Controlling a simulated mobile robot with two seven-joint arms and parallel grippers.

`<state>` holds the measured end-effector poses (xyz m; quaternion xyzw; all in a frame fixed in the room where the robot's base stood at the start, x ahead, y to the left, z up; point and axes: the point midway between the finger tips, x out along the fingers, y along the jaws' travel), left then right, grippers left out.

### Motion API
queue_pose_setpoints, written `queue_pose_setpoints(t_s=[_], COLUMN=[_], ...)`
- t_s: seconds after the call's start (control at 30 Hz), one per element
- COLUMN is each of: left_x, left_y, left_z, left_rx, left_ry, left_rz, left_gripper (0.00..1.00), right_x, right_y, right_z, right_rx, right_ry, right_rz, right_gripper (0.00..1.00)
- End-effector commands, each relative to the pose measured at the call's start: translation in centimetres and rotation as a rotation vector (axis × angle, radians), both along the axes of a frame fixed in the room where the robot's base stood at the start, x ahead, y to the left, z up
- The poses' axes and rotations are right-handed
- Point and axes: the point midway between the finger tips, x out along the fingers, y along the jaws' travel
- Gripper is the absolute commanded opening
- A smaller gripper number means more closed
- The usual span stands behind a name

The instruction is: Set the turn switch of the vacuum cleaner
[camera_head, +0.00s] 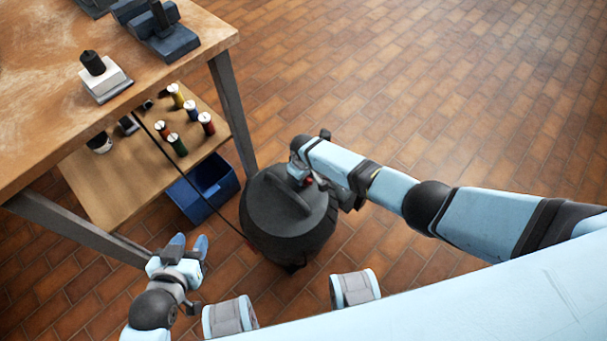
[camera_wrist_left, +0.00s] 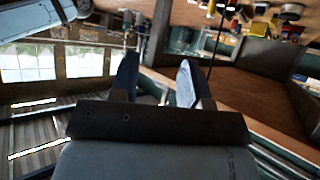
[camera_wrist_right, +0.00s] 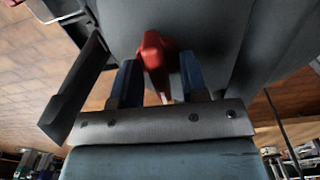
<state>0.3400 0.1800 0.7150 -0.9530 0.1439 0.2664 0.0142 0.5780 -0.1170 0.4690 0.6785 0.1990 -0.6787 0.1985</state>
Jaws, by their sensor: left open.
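The dark grey, round vacuum cleaner (camera_head: 262,215) stands on the floor beside the workbench, with a raised handle bar on its lid. Its red turn switch (camera_wrist_right: 155,58) shows in the right wrist view and is partly visible in the head view (camera_head: 307,181). My right gripper (camera_wrist_right: 162,72) is at the lid, open, with one blue finger on each side of the red switch. Firm contact cannot be told. My left gripper (camera_head: 188,243) is open and empty, left of the vacuum and apart from it. It also shows in the left wrist view (camera_wrist_left: 157,75).
The wooden workbench (camera_head: 205,30) stands at the left, with dark fixtures and a white block (camera_head: 104,80) on top. Its lower shelf (camera_head: 110,185) holds several coloured spools. A blue bin (camera_head: 205,188) sits between shelf and vacuum.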

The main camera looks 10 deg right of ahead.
Motion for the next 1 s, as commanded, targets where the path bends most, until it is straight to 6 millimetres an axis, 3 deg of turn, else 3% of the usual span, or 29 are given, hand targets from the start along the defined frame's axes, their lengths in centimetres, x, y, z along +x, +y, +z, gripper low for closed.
queue_pose_setpoints(t_s=[0.17,0.27,0.7,1.0], left_x=[0.0,0.0,-0.4,-0.4], left_y=[0.0,0.0,0.3,0.3], left_z=[0.4,1.0,1.6,1.5], left_rx=[0.000,0.004,0.000,-0.004], left_ry=[0.000,0.002,0.048,0.057], left_rz=[0.000,0.000,0.014,0.020], left_gripper=[0.43,0.43,0.43,0.43], right_x=[0.0,0.1,0.0,0.0], right_y=[0.0,0.0,0.0,0.0], right_z=[0.6,2.1,11.4,13.8], right_rx=[0.001,0.002,0.001,0.000], right_ry=[-0.001,-0.003,-0.002,0.000], right_rz=[0.001,0.001,0.000,0.000], right_gripper=[0.40,0.40,0.40,0.40])
